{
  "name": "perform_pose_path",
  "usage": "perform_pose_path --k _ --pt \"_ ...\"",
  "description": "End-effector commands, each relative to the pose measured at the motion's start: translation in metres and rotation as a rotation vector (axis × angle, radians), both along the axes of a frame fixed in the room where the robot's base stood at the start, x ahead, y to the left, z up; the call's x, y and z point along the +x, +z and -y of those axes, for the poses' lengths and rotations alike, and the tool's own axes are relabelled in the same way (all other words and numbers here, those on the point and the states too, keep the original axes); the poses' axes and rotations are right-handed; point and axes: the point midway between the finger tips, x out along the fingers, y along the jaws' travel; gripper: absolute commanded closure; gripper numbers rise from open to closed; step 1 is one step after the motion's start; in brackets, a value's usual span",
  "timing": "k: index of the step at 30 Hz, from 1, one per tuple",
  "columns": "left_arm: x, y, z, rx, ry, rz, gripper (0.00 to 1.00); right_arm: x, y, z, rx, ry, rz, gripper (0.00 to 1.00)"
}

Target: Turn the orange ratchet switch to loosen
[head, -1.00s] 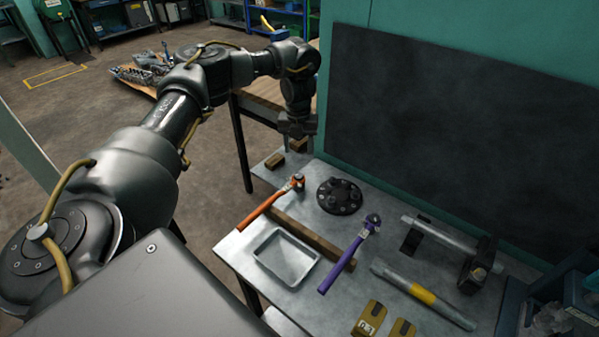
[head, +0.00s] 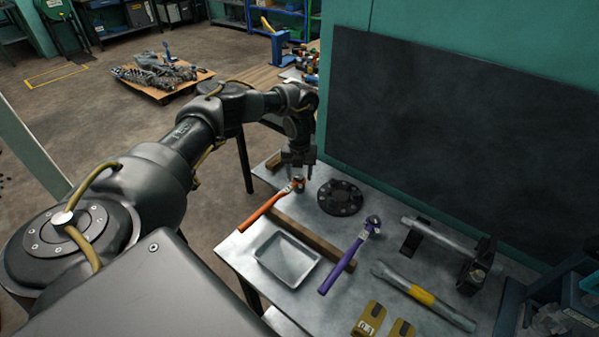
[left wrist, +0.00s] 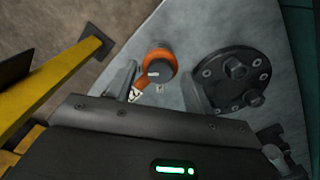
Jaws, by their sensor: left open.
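The orange ratchet (head: 262,209) lies on the grey metal table (head: 233,245), with its handle toward the lower left and its head toward the back. Its round head, an orange ring with a dark switch (left wrist: 160,68) in the middle, shows in the left wrist view. My left gripper (head: 299,174) hangs just above the ratchet head, pointing down. It is open. In the left wrist view its two fingers (left wrist: 158,92) stand on either side of the ratchet head, apart from it. Which way the switch is set cannot be told. My right gripper is not in view.
A dark round flange (head: 340,197) with bolts lies right of the ratchet head, close to one finger. A purple ratchet (head: 345,260), a metal tray (head: 287,258), a wooden bar (head: 312,236) and a yellow-banded tube (head: 425,297) lie nearer. A dark board stands behind.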

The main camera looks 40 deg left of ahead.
Motion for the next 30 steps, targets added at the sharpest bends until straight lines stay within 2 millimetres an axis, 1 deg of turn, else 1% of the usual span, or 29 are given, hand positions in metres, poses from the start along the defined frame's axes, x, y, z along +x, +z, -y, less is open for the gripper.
perform_pose_path --k 1,9,11,12,17,22,26,30 --pt "0.000 0.000 0.000 0.000 0.000 0.000 0.48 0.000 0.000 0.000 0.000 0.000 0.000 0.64" --pt "0.000 0.001 0.000 0.000 0.000 0.000 0.84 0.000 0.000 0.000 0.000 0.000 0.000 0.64" --pt "0.000 0.001 0.000 0.000 0.000 0.000 0.92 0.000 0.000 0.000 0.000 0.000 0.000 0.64" --pt "0.000 0.001 0.000 0.000 0.000 0.000 0.93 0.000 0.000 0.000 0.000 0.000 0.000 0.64" --pt "0.000 0.001 0.000 -0.001 0.011 0.001 0.93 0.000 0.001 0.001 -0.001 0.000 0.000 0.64" --pt "0.001 0.001 0.000 0.000 0.063 0.001 0.93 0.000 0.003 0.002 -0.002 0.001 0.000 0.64" --pt "0.000 0.002 0.000 -0.001 0.141 0.000 0.93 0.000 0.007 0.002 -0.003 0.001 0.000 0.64" --pt "0.000 0.002 0.000 -0.001 0.256 0.000 0.93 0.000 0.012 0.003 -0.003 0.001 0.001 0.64"
